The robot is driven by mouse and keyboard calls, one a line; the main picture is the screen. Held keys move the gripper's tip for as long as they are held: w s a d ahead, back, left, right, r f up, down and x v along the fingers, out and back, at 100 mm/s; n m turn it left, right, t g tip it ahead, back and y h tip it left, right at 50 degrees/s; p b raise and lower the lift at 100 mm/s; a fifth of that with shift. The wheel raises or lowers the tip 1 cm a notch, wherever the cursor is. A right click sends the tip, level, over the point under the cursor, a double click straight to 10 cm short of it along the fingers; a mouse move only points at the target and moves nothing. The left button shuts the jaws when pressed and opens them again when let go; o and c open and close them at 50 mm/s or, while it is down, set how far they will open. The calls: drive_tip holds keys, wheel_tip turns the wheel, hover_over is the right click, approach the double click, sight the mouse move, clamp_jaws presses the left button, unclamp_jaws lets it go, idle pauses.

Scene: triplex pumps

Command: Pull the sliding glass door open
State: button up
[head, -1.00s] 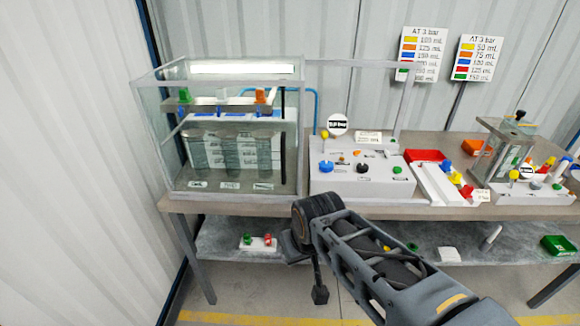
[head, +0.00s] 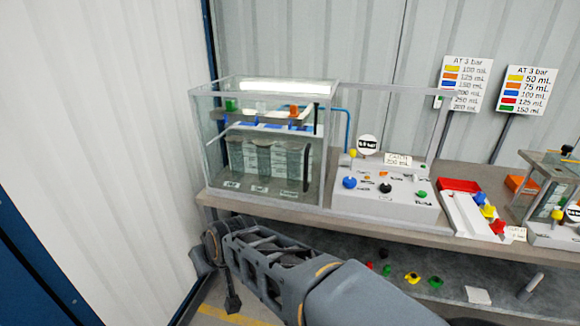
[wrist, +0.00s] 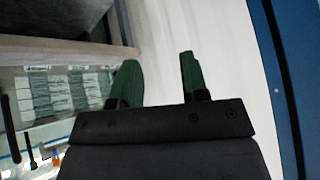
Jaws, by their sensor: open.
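The glass case (head: 212,150) stands at the left end of the bench in the head view. Its clear front pane is hard to tell from the other glass. A dark upright strip (head: 312,150), perhaps the door handle, shows near its right front edge. A pale rail (head: 390,91) runs right from the case's top to a post. My gripper (wrist: 158,80) has two green fingers, apart and empty, in the wrist view. It is left of the case and touches nothing. The case also shows at left in the wrist view (wrist: 20,100). In the head view my arm's end is low, before the bench's left end.
A white control box (head: 385,205) with coloured knobs stands right of the case, under the rail. A pale wall (head: 120,130) is close on the left. Small parts lie on the lower shelf.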

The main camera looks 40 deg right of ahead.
drive_tip(key=w+d+r+m+t+h, duration=0.25)
drive_tip(key=w+d+t, duration=0.2)
drive_tip(key=w, duration=0.35)
drive_tip(key=m+g+h+b, duration=0.3)
drive_tip(key=m+g+h, duration=0.2)
drive_tip(key=m+h, duration=0.8)
approach(305, 164)
drive_tip(key=w+d, duration=0.1)
drive_tip(key=d, duration=0.2)
drive_tip(key=w+d+f+n+h, duration=0.1)
drive_tip(key=w+d, duration=0.1)
drive_tip(key=d, duration=0.1)
drive_tip(key=w+d+n+h+p, duration=0.1)
drive_tip(key=d, duration=0.2)
drive_tip(key=shift+w+d+f+g, duration=0.2)
drive_tip(key=shift+d+f+g, duration=0.05)
drive_tip(key=shift+d+f, duration=0.15)
drive_tip(key=shift+a, duration=0.1)
drive_tip(key=shift+c, duration=0.4)
clamp_jaws()
